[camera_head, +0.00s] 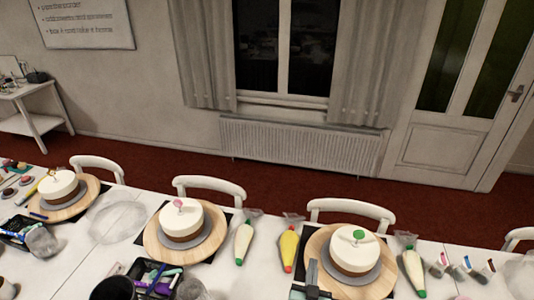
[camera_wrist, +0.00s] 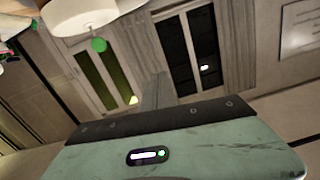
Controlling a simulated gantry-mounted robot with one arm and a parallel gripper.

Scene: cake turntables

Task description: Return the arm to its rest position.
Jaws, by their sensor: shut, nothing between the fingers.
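My gripper (camera_head: 312,270) shows as a dark grey shape at the bottom of the head view, in front of the right-hand cake. It is shut and empty. In the wrist view the grey fingers (camera_wrist: 154,92) stick up, close together, past a dark-edged greenish housing. The right-hand white cake (camera_head: 352,246) has a green ball on top and stands on a grey disc on a round wooden turntable (camera_head: 317,250). The picture does not show whether the gripper touches the turntable. A white cake with a green ball (camera_wrist: 98,45) hangs upside down in the tilted wrist view.
A middle cake (camera_head: 182,217) and a left cake (camera_head: 62,184) stand on turntables. A black basket (camera_head: 152,279) holds tools. Chairs (camera_head: 351,209) line the far edge.

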